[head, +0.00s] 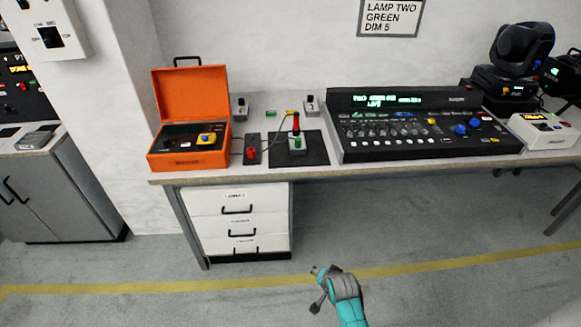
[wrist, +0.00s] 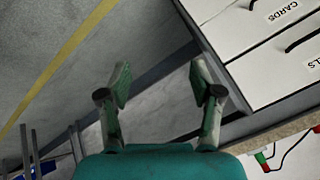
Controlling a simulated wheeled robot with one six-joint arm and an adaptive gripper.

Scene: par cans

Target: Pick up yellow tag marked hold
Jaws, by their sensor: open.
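A small yellow piece (head: 291,113) lies on the bench behind the red-topped upright device. It may be the yellow tag, but it is too small for me to read any marking. My gripper (head: 316,287) is low in front of the bench, over the floor and well apart from the yellow piece. In the wrist view my gripper (wrist: 160,75) has its two fingers spread, with nothing between them. The wrist view shows no yellow tag.
The bench (head: 400,172) holds an orange open case (head: 190,95), a dark mat (head: 314,152) with a red-and-green device (head: 297,143), and a lighting console (head: 420,125). White drawers (head: 238,220) stand under its left end. The floor in front is clear.

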